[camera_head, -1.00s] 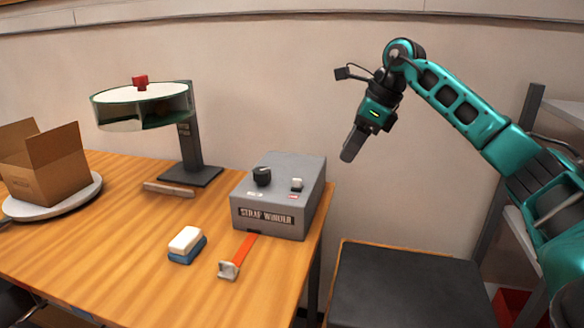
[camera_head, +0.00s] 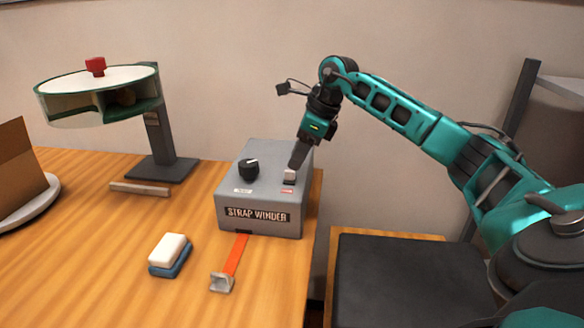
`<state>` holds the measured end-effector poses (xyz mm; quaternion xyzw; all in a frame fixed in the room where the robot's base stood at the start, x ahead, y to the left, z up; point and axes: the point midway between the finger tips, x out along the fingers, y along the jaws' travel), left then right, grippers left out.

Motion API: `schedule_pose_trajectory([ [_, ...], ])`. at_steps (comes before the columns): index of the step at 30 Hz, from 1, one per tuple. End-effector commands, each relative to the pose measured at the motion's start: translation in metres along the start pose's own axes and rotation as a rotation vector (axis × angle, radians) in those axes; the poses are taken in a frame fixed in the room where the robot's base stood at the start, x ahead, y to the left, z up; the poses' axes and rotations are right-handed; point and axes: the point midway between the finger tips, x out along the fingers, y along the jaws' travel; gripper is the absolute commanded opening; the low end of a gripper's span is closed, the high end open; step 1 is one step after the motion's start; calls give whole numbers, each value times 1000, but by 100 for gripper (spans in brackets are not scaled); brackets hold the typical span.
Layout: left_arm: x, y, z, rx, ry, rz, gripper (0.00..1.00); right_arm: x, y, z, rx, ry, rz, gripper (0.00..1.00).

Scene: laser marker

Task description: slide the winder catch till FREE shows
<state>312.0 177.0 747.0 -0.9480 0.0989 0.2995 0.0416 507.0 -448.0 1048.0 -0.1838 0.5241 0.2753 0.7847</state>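The grey strap winder box (camera_head: 232,196) stands on the wooden table, with a "STRAP WINDER" label on its front. On its top are a black knob (camera_head: 248,169) at the left and a small white catch (camera_head: 290,175) at the right. A small red mark (camera_head: 287,191) shows in front of the catch; its lettering is too small to read. An orange strap (camera_head: 237,255) comes out of the front and ends in a metal clip. My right gripper (camera_head: 296,163) points down with its fingertips at or just above the catch; contact is unclear. Its fingers look together. My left gripper is out of view.
A blue and white block (camera_head: 170,254) lies left of the strap. A round-topped stand with a red knob (camera_head: 95,66) is at the back left, near an open cardboard box (camera_head: 20,170) on a white plate. A dark-topped surface (camera_head: 405,280) is at the right.

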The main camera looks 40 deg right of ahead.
Motion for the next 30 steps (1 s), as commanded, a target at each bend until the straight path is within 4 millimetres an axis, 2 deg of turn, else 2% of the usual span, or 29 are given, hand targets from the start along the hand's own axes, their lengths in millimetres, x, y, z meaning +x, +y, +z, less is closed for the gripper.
schedule_pose_trajectory([
  [3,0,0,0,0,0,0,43,20,1,0,0,1,3,38],
  [7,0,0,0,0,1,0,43,33,0,0,0,1,1,38],
  [19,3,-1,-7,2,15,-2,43,39,0,0,0,1,0,37],
  [30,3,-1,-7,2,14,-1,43,39,0,0,0,1,0,2],
])
